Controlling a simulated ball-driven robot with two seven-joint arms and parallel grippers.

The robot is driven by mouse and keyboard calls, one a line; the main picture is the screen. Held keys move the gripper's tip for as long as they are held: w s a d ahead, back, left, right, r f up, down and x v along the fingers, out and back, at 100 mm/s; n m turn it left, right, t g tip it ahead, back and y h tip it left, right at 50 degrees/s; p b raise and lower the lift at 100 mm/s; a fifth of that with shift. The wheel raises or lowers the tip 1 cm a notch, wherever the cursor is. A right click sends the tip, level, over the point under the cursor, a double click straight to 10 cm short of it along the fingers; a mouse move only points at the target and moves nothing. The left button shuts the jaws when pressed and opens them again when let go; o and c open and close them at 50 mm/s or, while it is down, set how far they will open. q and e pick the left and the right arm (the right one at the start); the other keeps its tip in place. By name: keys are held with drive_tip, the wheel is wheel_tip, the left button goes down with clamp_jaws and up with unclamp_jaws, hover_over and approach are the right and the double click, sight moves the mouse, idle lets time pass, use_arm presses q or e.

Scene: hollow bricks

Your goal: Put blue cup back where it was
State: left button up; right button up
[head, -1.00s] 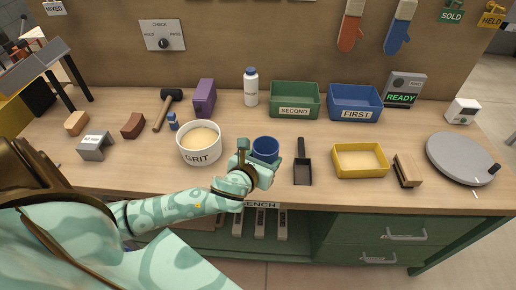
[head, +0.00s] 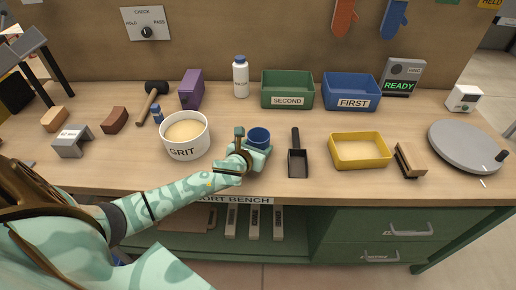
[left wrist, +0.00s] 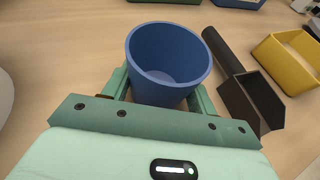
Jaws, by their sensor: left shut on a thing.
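The blue cup (head: 258,137) is upright and looks empty inside. It stands at the front middle of the bench, between the grit tub and the black scoop. My left gripper (head: 252,150) is shut on the blue cup, with a finger on each side of it. The left wrist view shows the cup (left wrist: 167,62) between the green fingers of my left gripper (left wrist: 160,95). I cannot tell whether the cup's base touches the bench. My right gripper is not in view.
The white GRIT tub (head: 185,137) stands close on the left. The black scoop (head: 297,160) lies close on the right, then a yellow tray (head: 359,162) and a brush (head: 409,160). Green SECOND (head: 288,101) and blue FIRST (head: 351,104) bins stand behind. Bare bench lies between cup and bins.

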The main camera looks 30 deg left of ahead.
use_arm(q)
drive_tip(key=o, duration=1.1)
drive_tip(key=shift+r, duration=0.2)
drive_tip(key=p+v, duration=0.3)
drive_tip(key=v, duration=0.8)
drive_tip(key=shift+s+p, duration=0.15)
drive_tip(key=shift+p, duration=0.25)
drive_tip(key=shift+s+r, duration=0.1)
drive_tip(key=shift+s, duration=0.25)
